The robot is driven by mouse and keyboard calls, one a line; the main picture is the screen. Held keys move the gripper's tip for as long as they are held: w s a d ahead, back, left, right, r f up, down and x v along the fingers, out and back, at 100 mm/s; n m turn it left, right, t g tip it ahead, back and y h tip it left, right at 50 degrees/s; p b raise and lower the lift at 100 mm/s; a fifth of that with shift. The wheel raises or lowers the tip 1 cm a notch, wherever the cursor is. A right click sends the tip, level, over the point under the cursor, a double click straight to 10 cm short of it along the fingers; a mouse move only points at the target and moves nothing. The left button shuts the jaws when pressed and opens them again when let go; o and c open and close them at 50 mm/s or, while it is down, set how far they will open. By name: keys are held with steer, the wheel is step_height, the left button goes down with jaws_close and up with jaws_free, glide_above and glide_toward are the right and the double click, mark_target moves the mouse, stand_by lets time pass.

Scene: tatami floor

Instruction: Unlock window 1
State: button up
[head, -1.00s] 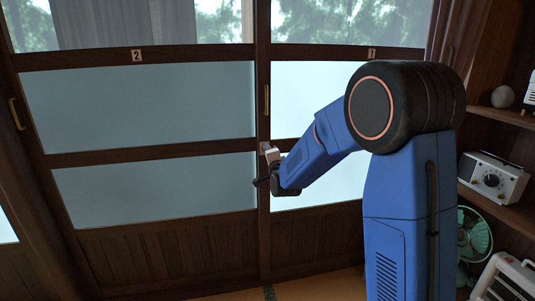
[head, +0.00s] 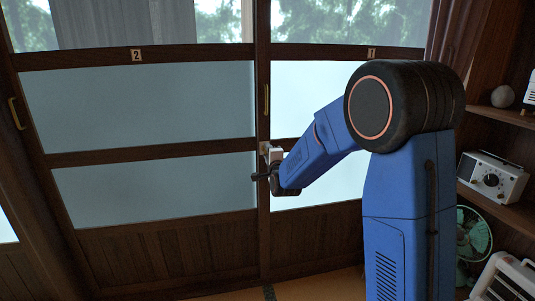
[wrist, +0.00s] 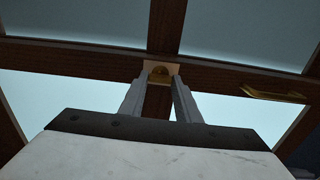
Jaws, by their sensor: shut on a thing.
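Window 1 (head: 315,95) is the right sliding panel, with a "1" tag (head: 371,53) on its rail. A small brass lock (wrist: 160,70) on a pale plate sits on the dark wooden stile where the two windows meet. In the head view, the lock's pale plate (head: 264,147) shows just beside my gripper (head: 269,152). In the wrist view, my gripper (wrist: 159,84) has its two grey fingers on either side of the lock, shut on its knob. The fingertips hide part of the lock, so its turned position is unclear.
Window 2 (head: 150,105) is at left, with its tag (head: 137,56). A brass pull (head: 266,100) is above the lock on the stile. Shelves at right hold a white radio (head: 492,177); a green fan (head: 474,233) and a white heater (head: 507,278) stand low there.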

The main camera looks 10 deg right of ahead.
steer(key=o, duration=1)
steer(key=shift+o, duration=0.2)
steer(key=s, duration=1.7)
steer(key=shift+s, duration=0.25)
steer(key=s+d+f+n+g, duration=0.2)
steer(key=s+n+g, duration=0.2)
steer(key=s, duration=0.9)
steer(key=s+d+f+n+g, duration=0.2)
steer(key=s+n+g, duration=0.2)
steer(key=s+n, duration=0.4)
steer(key=s+d+f+n+g, duration=0.2)
steer(key=s+n+g, duration=0.3)
steer(key=s, duration=1.3)
steer(key=shift+s+d+n, duration=0.15)
steer(key=shift+n, duration=0.45)
